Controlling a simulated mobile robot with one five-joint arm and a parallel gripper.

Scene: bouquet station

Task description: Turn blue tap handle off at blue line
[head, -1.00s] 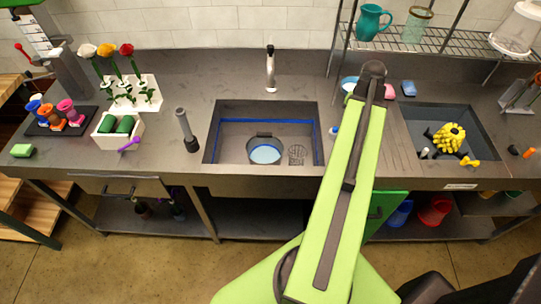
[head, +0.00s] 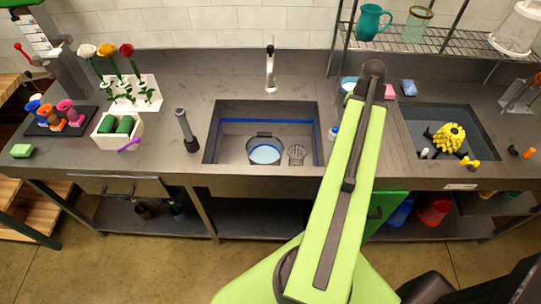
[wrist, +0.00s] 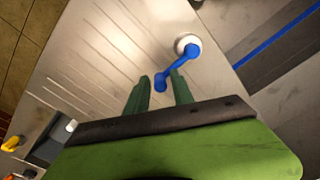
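The blue tap handle (wrist: 176,64) has a round white base (wrist: 187,44) and points down and left in the wrist view. In the head view a small blue and white part (head: 333,131), likely the same tap, shows left of my arm. My gripper (wrist: 160,86) is open, its green fingers either side of the lever's free end. I cannot tell whether they touch it. The blue line (head: 268,121) runs along the sink's inner wall and also shows in the wrist view (wrist: 276,36). My gripper is hidden in the head view.
The sink (head: 232,150) holds a bucket (head: 265,151) with a pale blue inside, beside a round drain strainer (head: 297,154). A spout (head: 270,65) stands behind. A second basin (head: 415,122) lies right of my arm, with a yellow bundle (head: 449,137) in it.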

